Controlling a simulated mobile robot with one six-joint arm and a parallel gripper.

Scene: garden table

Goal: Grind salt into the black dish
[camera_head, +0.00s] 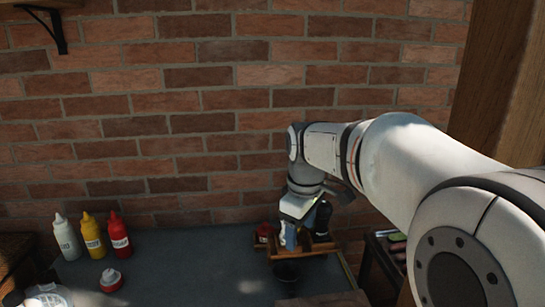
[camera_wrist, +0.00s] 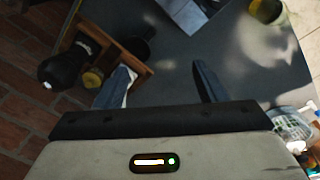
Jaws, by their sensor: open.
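The black dish (camera_head: 287,272) sits on the grey table in front of a small wooden caddy (camera_head: 310,248). A dark round shape beside the caddy in the wrist view (camera_wrist: 143,42) looks like the same dish. A tall black bottle (camera_head: 322,216) with a pale label stands at the caddy's right; it also shows in the wrist view (camera_wrist: 60,68). I cannot tell which item is the salt grinder. My gripper (camera_head: 290,238) is over the caddy, pointing down. In the wrist view my gripper (camera_wrist: 160,80) is open, with its left finger by the caddy and a small white item.
White (camera_head: 67,238), yellow (camera_head: 93,236) and red (camera_head: 119,236) squeeze bottles stand at the table's left back. The brick wall (camera_head: 180,110) rises close behind. The table's middle (camera_head: 190,275) is clear.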

